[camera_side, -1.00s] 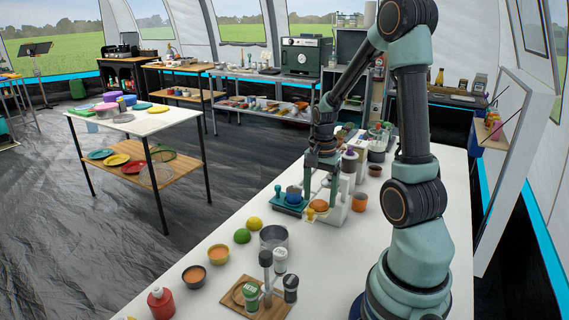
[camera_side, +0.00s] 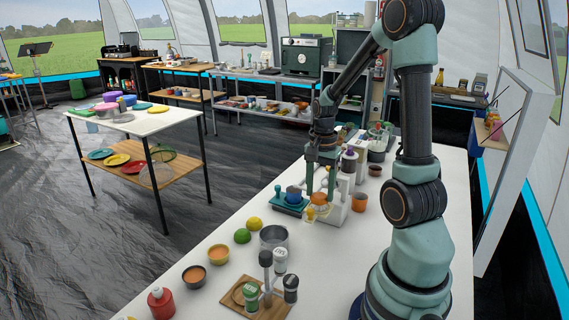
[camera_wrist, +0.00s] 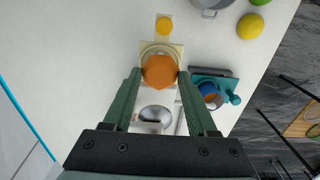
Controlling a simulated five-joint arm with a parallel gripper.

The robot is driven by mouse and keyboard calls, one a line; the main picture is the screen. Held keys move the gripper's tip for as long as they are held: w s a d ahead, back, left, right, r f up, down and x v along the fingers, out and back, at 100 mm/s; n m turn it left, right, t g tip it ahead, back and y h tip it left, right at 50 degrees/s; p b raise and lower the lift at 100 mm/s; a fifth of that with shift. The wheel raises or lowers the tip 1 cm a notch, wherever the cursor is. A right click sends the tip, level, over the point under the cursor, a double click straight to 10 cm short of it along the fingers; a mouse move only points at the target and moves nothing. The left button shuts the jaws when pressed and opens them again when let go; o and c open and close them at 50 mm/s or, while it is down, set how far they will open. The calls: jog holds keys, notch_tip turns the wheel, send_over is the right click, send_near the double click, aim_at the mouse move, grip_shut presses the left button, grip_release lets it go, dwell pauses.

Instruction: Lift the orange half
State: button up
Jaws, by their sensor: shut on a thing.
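The orange half (camera_side: 320,199) is between the two fingers of my gripper (camera_side: 321,194) in the side view, a little above a cream-white stand (camera_side: 331,213) on the table. In the wrist view the orange half (camera_wrist: 159,70) sits between the fingertips of my gripper (camera_wrist: 159,76), with a finger against each side. My gripper is shut on it. The cream stand (camera_wrist: 163,48) shows beneath and around it, so its underside is hidden. A small yellow part (camera_wrist: 164,25) is at one end of the stand.
A teal device with a blue cup (camera_side: 292,197) stands close left of the fingers. An orange cup (camera_side: 360,202) is close right. A metal pot (camera_side: 273,238), a lemon (camera_side: 254,223) and a lime (camera_side: 242,236) are nearer the camera. Bottles and cups crowd the table behind.

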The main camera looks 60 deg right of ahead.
jog(key=shift+r, duration=3.4)
